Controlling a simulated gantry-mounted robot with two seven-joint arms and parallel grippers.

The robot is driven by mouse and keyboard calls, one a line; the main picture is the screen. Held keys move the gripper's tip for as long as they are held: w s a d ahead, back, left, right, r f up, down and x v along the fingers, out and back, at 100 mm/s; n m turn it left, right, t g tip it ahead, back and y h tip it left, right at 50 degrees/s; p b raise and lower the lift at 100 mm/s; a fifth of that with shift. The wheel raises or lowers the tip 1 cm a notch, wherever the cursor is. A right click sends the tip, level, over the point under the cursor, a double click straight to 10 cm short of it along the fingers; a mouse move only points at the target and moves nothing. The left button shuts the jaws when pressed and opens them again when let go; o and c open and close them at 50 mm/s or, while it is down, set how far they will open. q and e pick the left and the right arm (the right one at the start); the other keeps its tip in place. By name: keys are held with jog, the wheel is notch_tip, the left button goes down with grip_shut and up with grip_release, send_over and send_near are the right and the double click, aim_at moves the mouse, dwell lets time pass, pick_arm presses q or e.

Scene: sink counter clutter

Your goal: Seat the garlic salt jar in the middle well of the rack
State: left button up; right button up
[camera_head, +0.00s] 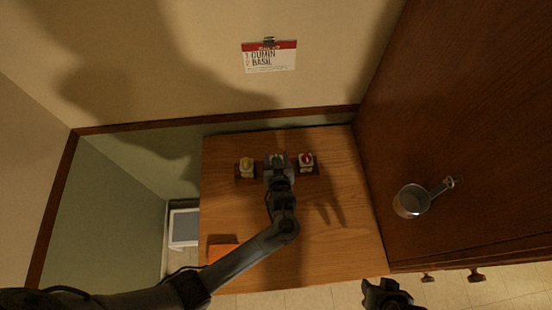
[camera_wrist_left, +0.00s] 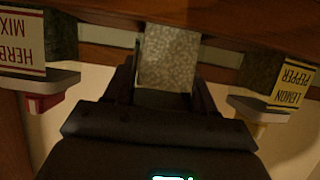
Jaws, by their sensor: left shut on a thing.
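The dark rack (camera_head: 238,179) lies across the far part of the wooden counter. My left gripper (camera_head: 278,165) is over its middle and shut on a jar with pale speckled contents (camera_wrist_left: 167,60), which I take as the garlic salt jar. Its label is not visible, and a bit of green shows at the gripper in the head view. Whether the jar is fully down in the middle well is hidden. The lemon pepper jar (camera_head: 246,168) is to the left and the herb mix jar (camera_head: 306,161) to the right. My right gripper (camera_head: 385,291) is beyond the counter's near edge, its jaws unclear.
The labels of the lemon pepper jar (camera_wrist_left: 292,90) and herb mix jar (camera_wrist_left: 22,45) show in the wrist view, close on both sides. An orange object (camera_head: 222,250) is at the counter's near left. A card (camera_head: 269,57) hangs on the wall. A metal pan (camera_head: 411,201) is at the right.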

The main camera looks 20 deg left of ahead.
pick_arm(q)
jog(key=shift+f, duration=0.2)
jog(key=shift+f, duration=0.1)
jog(key=o, duration=1.1)
